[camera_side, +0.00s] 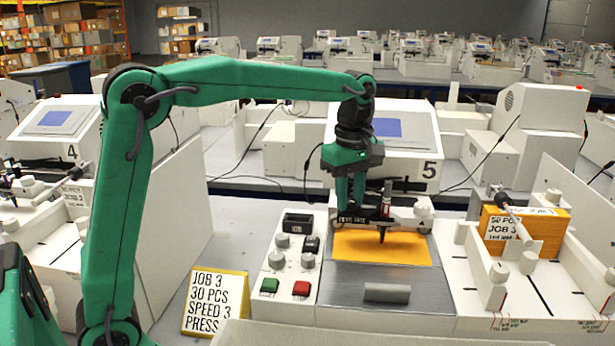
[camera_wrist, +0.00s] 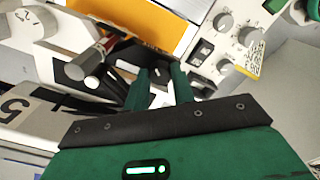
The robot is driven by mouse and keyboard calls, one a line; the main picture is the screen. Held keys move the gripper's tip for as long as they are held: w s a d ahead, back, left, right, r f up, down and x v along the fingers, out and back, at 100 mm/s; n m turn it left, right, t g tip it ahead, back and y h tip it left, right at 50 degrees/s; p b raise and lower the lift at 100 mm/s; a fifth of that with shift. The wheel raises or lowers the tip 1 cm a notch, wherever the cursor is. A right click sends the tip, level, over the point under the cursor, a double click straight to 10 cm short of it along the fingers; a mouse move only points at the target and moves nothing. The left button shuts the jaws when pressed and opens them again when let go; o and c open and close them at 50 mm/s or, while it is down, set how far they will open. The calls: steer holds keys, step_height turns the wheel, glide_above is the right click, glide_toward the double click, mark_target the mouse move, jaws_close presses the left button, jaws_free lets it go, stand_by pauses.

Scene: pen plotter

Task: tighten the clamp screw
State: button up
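My gripper (camera_side: 352,207) points down at the pen carriage of plotter 5, just left of the pen (camera_side: 386,208). In the wrist view, the two green fingers of my gripper (camera_wrist: 161,82) stand apart on either side of a small dark knob, which looks like the clamp screw (camera_wrist: 160,73). I cannot tell whether they touch it. The pen, with a red band and dark barrel, shows beside the fingers in the wrist view (camera_wrist: 90,62). In the side view its tip is over the yellow-orange sheet (camera_side: 362,248), and my fingers hide the screw.
The control panel (camera_side: 290,262) with knobs, a green button (camera_side: 269,286) and a red button (camera_side: 301,289) is left of the bed. A job card (camera_side: 214,302) stands front left. An orange paper stack (camera_side: 548,232) sits in the right tray. A grey bar (camera_side: 386,293) lies at the front.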

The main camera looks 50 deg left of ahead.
steer(key=shift+m, duration=0.4)
steer(key=shift+c, duration=0.4)
steer(key=m, duration=0.8)
steer(key=shift+m, duration=0.4)
steer(key=m, duration=1)
steer(key=shift+r, duration=0.1)
steer(key=shift+m, duration=0.3)
steer(key=o, duration=1)
